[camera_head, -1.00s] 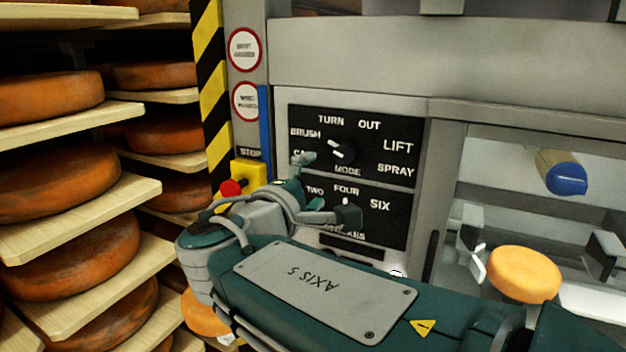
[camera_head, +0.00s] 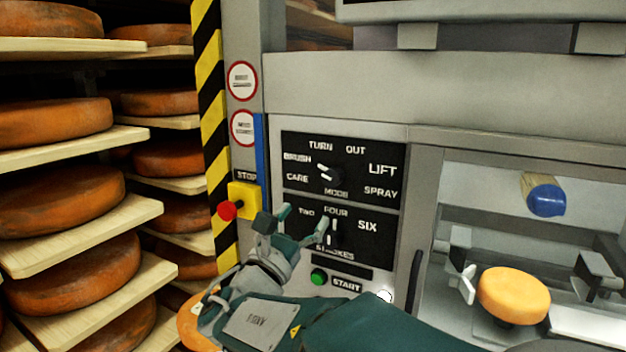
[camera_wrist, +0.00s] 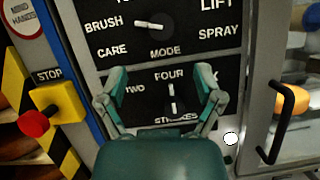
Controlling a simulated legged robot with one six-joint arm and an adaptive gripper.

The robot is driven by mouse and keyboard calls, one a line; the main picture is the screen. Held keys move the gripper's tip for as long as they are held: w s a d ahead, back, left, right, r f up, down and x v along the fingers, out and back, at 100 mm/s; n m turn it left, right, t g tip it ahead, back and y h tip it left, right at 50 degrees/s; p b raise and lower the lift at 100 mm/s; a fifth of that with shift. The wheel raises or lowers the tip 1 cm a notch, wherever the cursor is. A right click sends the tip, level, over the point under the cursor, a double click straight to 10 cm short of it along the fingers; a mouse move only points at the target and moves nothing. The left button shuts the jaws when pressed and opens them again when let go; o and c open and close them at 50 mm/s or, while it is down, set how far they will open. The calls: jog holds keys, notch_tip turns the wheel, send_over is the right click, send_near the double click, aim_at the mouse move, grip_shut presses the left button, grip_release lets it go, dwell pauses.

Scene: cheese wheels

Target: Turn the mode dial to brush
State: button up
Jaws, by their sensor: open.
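The mode dial (camera_head: 327,173) is a black knob with a white line on the upper black panel, with BRUSH, TURN, OUT, CARE, LIFT and SPRAY around it. Its line slants from upper left, on the BRUSH side, to lower right. In the wrist view the mode dial (camera_wrist: 152,25) has its line nearly level, the left end toward the BRUSH label (camera_wrist: 103,25). My gripper (camera_head: 303,221) is open and empty, below the mode dial. In the wrist view my gripper (camera_wrist: 158,98) has its fingers spread either side of the strokes dial; contact cannot be told.
The strokes dial (camera_wrist: 172,101) points up toward FOUR. A red stop button (camera_head: 228,210) on a yellow box is left of the panel, a green start button (camera_head: 319,277) below. A black handle (camera_head: 414,283) and an orange cheese wheel (camera_head: 513,295) are right. Cheese shelves fill the left.

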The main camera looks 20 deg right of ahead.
aim_at(330, 180)
jog(key=x, duration=1)
jog(key=shift+w+d+r, duration=0.1)
jog(key=shift+d, duration=0.1)
jog(key=c, duration=1.1)
